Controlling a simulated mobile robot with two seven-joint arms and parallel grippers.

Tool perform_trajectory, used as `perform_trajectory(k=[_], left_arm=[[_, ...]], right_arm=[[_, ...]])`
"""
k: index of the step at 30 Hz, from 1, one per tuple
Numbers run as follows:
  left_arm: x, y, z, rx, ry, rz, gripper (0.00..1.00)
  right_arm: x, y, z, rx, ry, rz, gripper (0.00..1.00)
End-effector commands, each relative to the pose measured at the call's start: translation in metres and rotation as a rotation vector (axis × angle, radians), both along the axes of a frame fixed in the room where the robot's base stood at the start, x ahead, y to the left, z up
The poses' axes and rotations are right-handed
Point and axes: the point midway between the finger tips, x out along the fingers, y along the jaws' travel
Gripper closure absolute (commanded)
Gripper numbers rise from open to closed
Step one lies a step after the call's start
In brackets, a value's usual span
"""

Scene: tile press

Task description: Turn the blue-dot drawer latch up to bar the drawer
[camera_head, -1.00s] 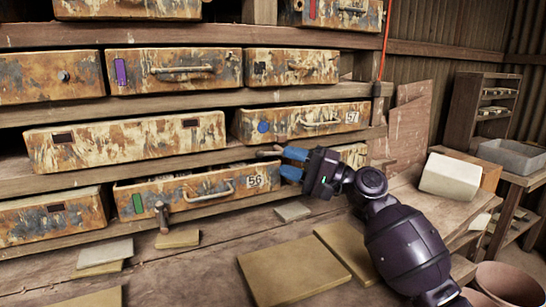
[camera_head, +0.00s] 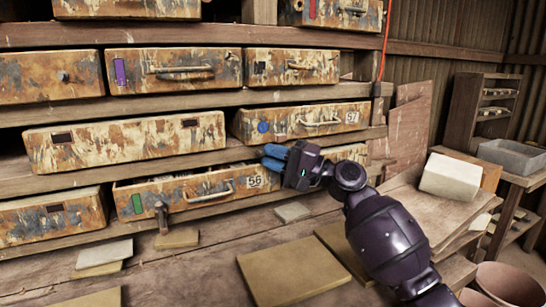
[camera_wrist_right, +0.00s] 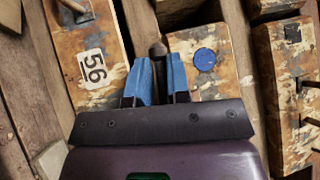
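The blue-dot drawer (camera_head: 300,122), numbered 57, sits shut in its shelf bay, with its blue dot (camera_head: 263,127) at the lower left of its face. My right gripper (camera_head: 268,158) is at the shelf rail just below this drawer. In the right wrist view, the dark latch (camera_wrist_right: 157,49) lies in line between the two blue fingers (camera_wrist_right: 158,80), which are close on either side of it and appear shut on it. Its knob end shows past the fingertips; the rest is hidden. The latch lies sideways, not upright. My left gripper is not in view.
Below, the green-marked drawer (camera_head: 200,193), numbered 56, stands out a little, with a dark upright peg (camera_head: 162,217) before it. Tan slabs (camera_head: 294,271) lie on the bench. A white block (camera_head: 449,177) stands at right. A red cord hangs at the shelf's right end.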

Motion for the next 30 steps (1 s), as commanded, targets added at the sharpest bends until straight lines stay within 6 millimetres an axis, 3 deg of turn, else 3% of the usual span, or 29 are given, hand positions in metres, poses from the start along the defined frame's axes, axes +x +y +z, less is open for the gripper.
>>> perform_trajectory(k=[18, 19, 22, 30], left_arm=[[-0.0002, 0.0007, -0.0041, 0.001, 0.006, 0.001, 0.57], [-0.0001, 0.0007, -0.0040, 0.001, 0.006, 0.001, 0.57], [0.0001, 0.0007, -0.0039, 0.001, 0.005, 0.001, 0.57], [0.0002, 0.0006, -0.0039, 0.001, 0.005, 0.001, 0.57]], right_arm=[[0.0003, -0.0006, 0.0039, 0.116, 0.048, 0.000, 1.00], [0.0003, -0.0007, 0.0040, 0.116, 0.047, -0.001, 0.79], [0.0002, -0.0007, 0.0041, 0.115, 0.048, -0.001, 0.64], [0.0000, -0.0013, 0.0037, 0.115, 0.048, -0.001, 0.64]])
